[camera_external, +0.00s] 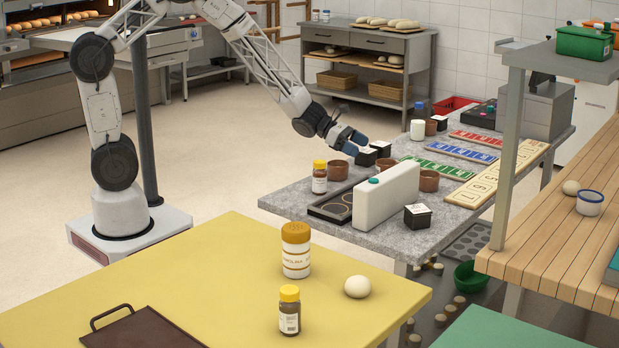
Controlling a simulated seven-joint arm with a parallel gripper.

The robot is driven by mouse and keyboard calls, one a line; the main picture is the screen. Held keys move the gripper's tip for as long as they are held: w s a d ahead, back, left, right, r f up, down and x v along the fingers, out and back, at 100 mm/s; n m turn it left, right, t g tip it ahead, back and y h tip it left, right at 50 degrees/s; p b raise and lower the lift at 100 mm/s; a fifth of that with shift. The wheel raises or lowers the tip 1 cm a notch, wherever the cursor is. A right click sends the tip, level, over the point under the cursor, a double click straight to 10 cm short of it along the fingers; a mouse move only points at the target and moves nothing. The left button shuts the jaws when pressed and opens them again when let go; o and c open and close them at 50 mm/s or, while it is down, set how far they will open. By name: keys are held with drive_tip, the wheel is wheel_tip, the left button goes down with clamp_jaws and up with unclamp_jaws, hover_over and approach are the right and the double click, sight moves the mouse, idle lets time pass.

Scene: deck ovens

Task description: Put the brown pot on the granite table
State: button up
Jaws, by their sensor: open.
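The grey granite table (285,200) stands right of the middle in the external view. Several brown pots are on it. One brown pot (338,170) is near its left edge, just below my gripper in the picture. Another brown pot (429,181) is right of the white block, and a further brown pot (430,128) is near the back. A partly hidden brown pot (385,164) is behind the white block. Which pot the task means, I cannot tell.
A tall white block (386,195) and a dark tray (335,203) stand near the granite table's front. Small black boxes (417,217), a yellow-capped bottle (319,178) and coloured number strips (437,167) surround the pots. A yellow table (210,265) is in front.

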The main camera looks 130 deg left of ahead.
drive_tip(key=shift+s+d+r, duration=0.2)
drive_tip(key=shift+s+d, duration=0.05)
drive_tip(key=shift+s, duration=0.35)
idle(0.5)
drive_tip(key=w+d+r+m+g+h, duration=0.1)
drive_tip(key=w+d+r+m+h, duration=0.3)
drive_tip(key=d, duration=0.6)
drive_tip(key=w+d+r+m+h, duration=0.2)
drive_tip(key=w+d+r+m, duration=0.3)
drive_tip(key=d, duration=0.5)
drive_tip(key=s+d+r+m+g+h, duration=0.15)
drive_tip(key=d+r+m, duration=0.3)
drive_tip(key=d, duration=0.55)
drive_tip(key=s+d+r+m+g+h, duration=0.1)
drive_tip(key=d+r+m+g+h, duration=0.15)
drive_tip(key=d+m, duration=0.55)
drive_tip(key=s+d+r+m+g+y, duration=0.15)
drive_tip(key=s+d+m, duration=0.3)
drive_tip(key=d, duration=0.45)
drive_tip(key=s+d+r+m+g, duration=0.35)
drive_tip(key=s+d, duration=0.25)
drive_tip(key=d, duration=0.2)
drive_tip(key=s+d+r+m+y, duration=0.1)
drive_tip(key=s+d+m+y, duration=0.3)
drive_tip(key=s+m, duration=0.6)
drive_tip(key=s+d, duration=0.2)
drive_tip(key=s, duration=0.1)
drive_tip(key=shift+s, duration=0.15)
